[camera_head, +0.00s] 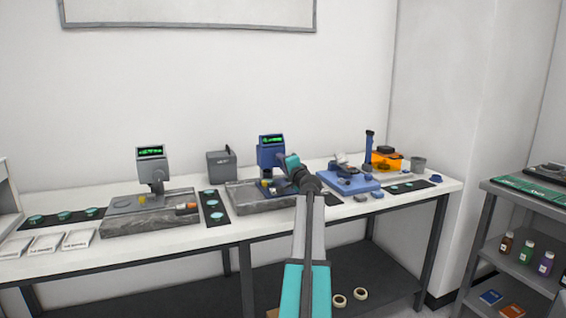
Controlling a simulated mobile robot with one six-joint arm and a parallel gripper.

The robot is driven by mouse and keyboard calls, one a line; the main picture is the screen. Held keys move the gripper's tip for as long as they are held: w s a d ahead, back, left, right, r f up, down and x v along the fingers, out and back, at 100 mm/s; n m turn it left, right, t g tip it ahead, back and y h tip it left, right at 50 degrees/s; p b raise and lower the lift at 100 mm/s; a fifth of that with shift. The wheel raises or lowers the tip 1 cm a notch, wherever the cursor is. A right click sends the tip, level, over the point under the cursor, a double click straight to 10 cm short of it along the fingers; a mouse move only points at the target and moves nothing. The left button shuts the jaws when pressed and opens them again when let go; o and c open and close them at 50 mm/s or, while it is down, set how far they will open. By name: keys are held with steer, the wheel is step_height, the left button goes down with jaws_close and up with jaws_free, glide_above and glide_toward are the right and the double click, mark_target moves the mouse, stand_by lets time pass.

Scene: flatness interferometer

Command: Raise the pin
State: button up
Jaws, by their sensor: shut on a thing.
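A blue instrument (266,156) with a green-lit display stands on a grey stone slab (240,199) near the middle of the bench. My arm reaches up from the bottom, and my gripper (272,184) is at the front right of this instrument, low over the slab. My gripper is shut on a small part there. The wrist and jaws cover much of that spot, so I cannot make out the pin or tell whether it is raised.
A grey instrument (152,165) on another stone slab (150,221) stands to the left. A dark mat (214,216) with small discs lies between the slabs. A blue fixture (347,181) and an orange box (384,162) stand to the right. A shelf cart (490,215) is at far right.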

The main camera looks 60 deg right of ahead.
steer(key=shift+m+p, duration=0.6)
steer(key=shift+m, duration=1)
steer(key=o, duration=1)
steer(key=shift+o, duration=0.2)
steer(key=shift+s, duration=0.1)
steer(key=v, duration=1.3)
steer(key=shift+s+a+b, duration=0.25)
steer(key=shift+a+b, duration=0.1)
